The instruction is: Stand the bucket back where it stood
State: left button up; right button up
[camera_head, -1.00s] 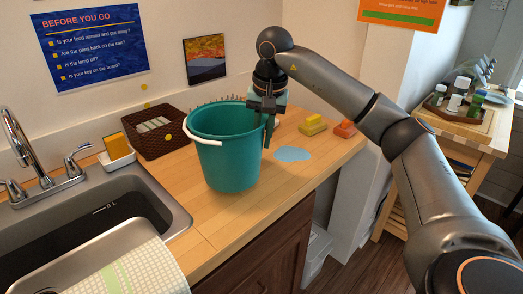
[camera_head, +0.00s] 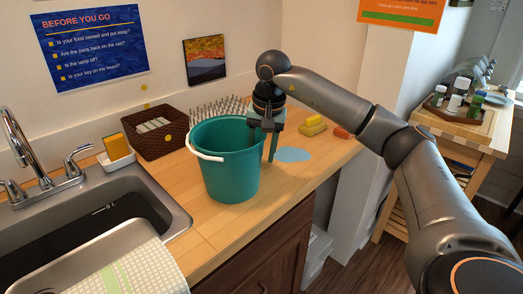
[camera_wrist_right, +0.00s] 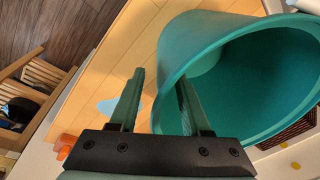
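The teal bucket (camera_head: 228,170) stands upright on the wooden counter (camera_head: 215,225), right of the sink. Its white handle (camera_head: 205,155) hangs on the left side. My right gripper (camera_head: 264,148) is at the bucket's right rim, its fingers spread. In the right wrist view, the gripper (camera_wrist_right: 160,105) has one finger inside the bucket (camera_wrist_right: 185,65) and one outside, with a gap between the outer finger and the wall. A flat light-blue patch (camera_head: 293,154) lies on the counter just right of the bucket; it also shows in the wrist view (camera_wrist_right: 106,107). My left gripper is out of view.
A spiked rack (camera_head: 215,107) and a brown basket (camera_head: 158,135) stand behind the bucket. A yellow sponge (camera_head: 312,130) and an orange block (camera_head: 341,132) lie at the back right. The sink (camera_head: 110,215) is at left. The counter in front is clear.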

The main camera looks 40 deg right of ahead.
notch_tip(320, 180, up, 12)
jog(key=s+p, duration=0.2)
dwell(0.4)
